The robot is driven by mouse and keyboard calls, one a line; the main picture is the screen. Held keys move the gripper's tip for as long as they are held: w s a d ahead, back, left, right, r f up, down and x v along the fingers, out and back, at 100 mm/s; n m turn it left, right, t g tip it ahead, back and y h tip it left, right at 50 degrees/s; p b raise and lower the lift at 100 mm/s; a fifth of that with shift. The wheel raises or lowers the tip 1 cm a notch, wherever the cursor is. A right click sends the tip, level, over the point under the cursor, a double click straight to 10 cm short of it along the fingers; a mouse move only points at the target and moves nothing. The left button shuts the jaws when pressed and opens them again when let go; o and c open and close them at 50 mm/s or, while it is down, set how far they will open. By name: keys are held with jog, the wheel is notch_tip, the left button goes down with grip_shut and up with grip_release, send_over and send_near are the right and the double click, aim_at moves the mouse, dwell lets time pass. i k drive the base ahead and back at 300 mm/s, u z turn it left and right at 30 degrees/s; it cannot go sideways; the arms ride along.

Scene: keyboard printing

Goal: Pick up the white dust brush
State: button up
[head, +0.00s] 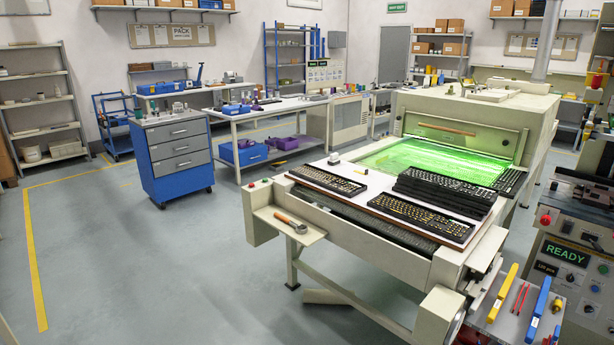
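I cannot pick out a white dust brush with certainty. A small whitish object (333,158) sits at the back left corner of the keyboard table, beside a keyboard, but it is too small to identify. A tool with an orange-brown handle and a round metal end (291,222) lies on the small side shelf (312,237) at the table's left. My gripper is not in view.
Several black keyboards (440,190) lie on the table before a green-lit machine (455,155). A blue drawer cart (178,158) stands left, a workbench (255,110) behind. A tool shelf (505,315) is at front right. The left floor is clear.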

aim_at(334, 160)
jog(key=z, duration=0.05)
jog(key=i, duration=1.55)
